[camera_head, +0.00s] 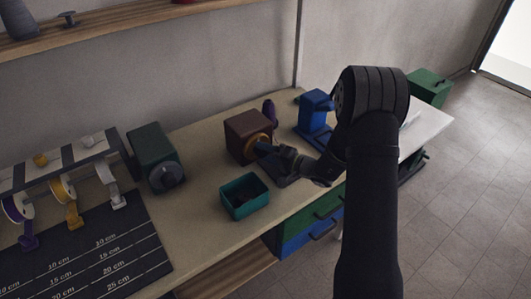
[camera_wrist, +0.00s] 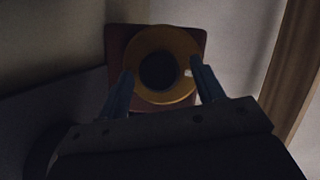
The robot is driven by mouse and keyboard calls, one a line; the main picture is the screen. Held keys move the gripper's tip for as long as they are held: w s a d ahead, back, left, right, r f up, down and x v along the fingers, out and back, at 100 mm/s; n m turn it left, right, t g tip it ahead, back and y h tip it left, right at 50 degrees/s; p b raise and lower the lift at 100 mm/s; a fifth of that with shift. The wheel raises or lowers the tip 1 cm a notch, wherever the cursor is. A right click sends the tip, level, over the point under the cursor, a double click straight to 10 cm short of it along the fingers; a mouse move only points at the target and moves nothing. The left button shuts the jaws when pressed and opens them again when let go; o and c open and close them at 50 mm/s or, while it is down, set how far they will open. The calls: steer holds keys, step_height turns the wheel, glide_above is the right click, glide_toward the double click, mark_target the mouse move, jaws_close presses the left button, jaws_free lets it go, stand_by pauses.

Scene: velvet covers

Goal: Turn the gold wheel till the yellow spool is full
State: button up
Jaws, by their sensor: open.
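The gold wheel (camera_head: 257,143) is a ring with a dark hub on the front of a dark red-brown box (camera_head: 240,131) on the bench. In the wrist view the gold wheel (camera_wrist: 160,44) faces me, with a small pale mark on its right side. My gripper (camera_wrist: 162,68) is open, one finger to each side of the wheel; I cannot tell whether they touch it. In the head view my gripper (camera_head: 264,149) is at the wheel and partly covers it. A yellow spool (camera_head: 62,188) hangs in the rack at left, its yellow ribbon hanging down; its fill is unclear.
A teal bin (camera_head: 245,196) stands in front of the brown box. A green box with a grey knob (camera_head: 153,157) is to the left, a blue device (camera_head: 314,112) to the right. A dark measuring mat (camera_head: 100,255) lies at front left. Bare bench (camera_head: 197,160) shows between the boxes.

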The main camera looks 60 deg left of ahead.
steer(key=v, duration=1.7)
steer(key=s+m+t+y, duration=0.1)
steer(key=s+m, duration=0.1)
steer(key=m, duration=0.2)
steer(key=s+f+m+t, duration=0.1)
steer(key=s+m+t, duration=0.1)
steer(key=m, duration=0.2)
steer(key=s+f+m+t+y, duration=0.1)
steer(key=s+m, duration=0.1)
steer(key=m, duration=0.3)
steer(key=shift+s+d+t+y, duration=0.15)
steer(key=shift+s+t+y, duration=0.05)
steer(key=shift+t+y, duration=0.1)
steer(key=m, duration=0.1)
steer(key=t, duration=0.1)
steer(key=m, duration=0.1)
steer(key=shift+s+d+f+m+t, duration=0.25)
steer(key=shift+s+d+m+t, duration=0.05)
steer(key=shift+d, duration=0.05)
steer(key=a, duration=1.7)
steer(key=shift+a, duration=0.2)
steer(key=shift+c, duration=0.2)
steer(key=c, duration=0.9)
